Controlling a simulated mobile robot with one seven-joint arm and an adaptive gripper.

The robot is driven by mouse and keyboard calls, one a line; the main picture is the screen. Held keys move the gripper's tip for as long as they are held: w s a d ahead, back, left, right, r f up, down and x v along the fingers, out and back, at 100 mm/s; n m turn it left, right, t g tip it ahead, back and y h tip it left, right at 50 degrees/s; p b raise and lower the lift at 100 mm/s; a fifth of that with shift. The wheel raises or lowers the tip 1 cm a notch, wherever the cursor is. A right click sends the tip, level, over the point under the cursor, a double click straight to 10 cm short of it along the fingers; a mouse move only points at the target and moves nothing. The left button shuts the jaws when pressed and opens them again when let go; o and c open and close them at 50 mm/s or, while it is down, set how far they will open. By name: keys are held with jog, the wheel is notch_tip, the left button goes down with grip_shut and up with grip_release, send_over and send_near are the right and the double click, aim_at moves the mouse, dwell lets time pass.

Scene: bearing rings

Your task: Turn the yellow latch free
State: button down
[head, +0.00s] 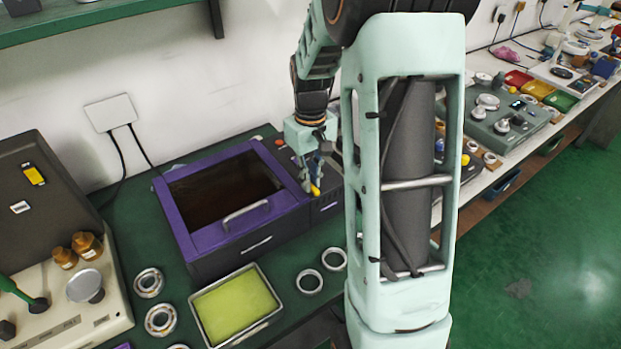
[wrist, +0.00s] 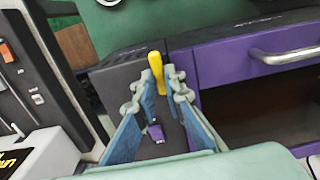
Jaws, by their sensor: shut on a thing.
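The yellow latch (wrist: 156,66) is a short rounded handle on the dark top beside the purple-framed box (head: 183,213). In the wrist view it stands out between my fingertips, slightly slanted. In the head view its yellow tip (head: 315,190) shows just below my fingers. My gripper (wrist: 156,84) is shut on the latch, with a blue finger on each side of it. The latch's base is hidden by the fingers. The box's dark window lid with its pale handle (head: 246,215) lies closed to the left of my gripper in the head view.
A metal tray with a yellow-green pad (head: 236,306) stands in front of the box. Bearing rings (head: 309,282) lie around it on the green bench. A beige device (head: 85,292) stands at left. My arm hides part of the bench to the right.

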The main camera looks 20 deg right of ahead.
jog(key=c, duration=2)
grip_release()
notch_tip(320, 180, up, 12)
jog(key=shift+r, duration=0.1)
